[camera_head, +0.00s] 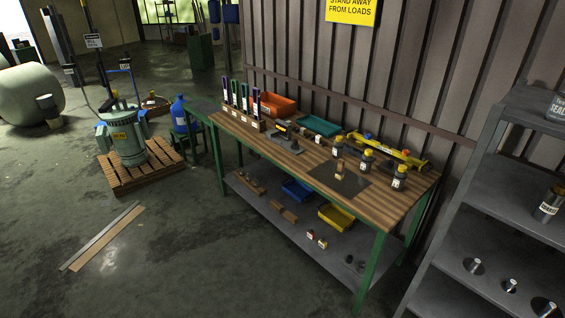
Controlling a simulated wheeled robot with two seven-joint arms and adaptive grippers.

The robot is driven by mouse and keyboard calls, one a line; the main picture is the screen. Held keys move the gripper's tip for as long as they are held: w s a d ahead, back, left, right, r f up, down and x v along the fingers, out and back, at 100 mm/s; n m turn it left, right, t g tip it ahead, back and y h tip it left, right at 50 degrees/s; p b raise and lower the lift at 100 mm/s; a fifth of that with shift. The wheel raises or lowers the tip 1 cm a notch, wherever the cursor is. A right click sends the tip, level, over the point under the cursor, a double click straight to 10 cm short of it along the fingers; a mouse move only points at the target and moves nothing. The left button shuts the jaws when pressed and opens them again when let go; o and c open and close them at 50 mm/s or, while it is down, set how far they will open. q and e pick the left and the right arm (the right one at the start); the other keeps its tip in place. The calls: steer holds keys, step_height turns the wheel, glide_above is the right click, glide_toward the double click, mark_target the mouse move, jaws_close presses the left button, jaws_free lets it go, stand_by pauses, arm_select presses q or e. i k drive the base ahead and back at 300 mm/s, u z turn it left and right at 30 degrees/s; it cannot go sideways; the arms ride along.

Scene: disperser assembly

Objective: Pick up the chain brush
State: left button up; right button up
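I cannot pick out the chain brush for sure at this size. A long brown item (284,212) lies on the lower shelf of the workbench, and another brown piece (248,183) lies further left on that shelf. Either could be a brush, but their bristles do not show clearly. The workbench (232,131) has a wooden top and green legs. Neither of my grippers is in view.
On the benchtop stand an orange bin (278,105), a teal tray (319,126), several dark bottles and a yellow tool (388,152). Blue (297,190) and yellow (336,215) bins sit below. A grey rack (475,215) stands right. The floor in front is mostly clear.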

mark_target(340, 172)
steer(key=u, duration=0.7)
steer(key=i, duration=1.3)
steer(key=z, duration=0.15)
